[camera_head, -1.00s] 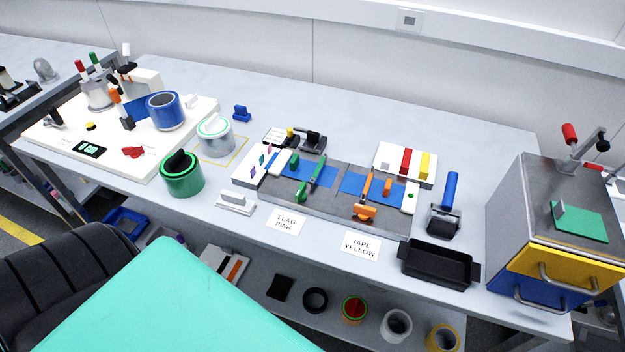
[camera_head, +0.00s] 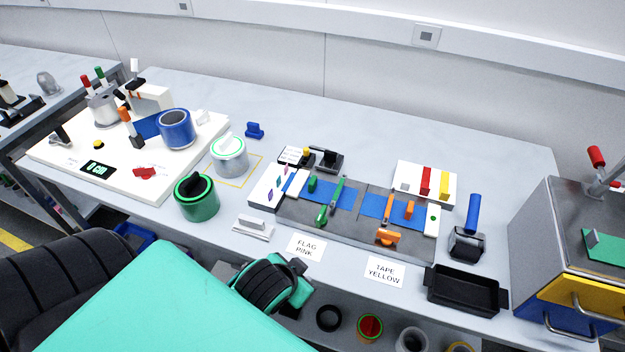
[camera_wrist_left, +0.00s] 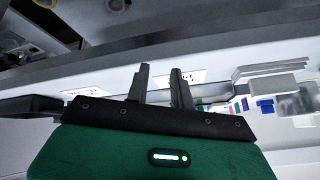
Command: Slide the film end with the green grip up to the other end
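Two blue film ends lie on a grey splicing plate (camera_head: 345,238) in the head view, with a grey gap between them. The left film end (camera_head: 338,197) carries a small green grip (camera_head: 312,184). The right film end (camera_head: 374,204) carries a small orange grip (camera_head: 409,210). In the head view my left wrist is low, in front of the table edge, away from the film. My right gripper is not in view.
A black tray (camera_head: 464,291) and a roller (camera_head: 468,235) stand right of the plate. A green can (camera_head: 197,201), a silver can (camera_head: 229,158) and a white-handled block (camera_head: 253,226) are to its left. Two labels (camera_head: 384,271) lie in front.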

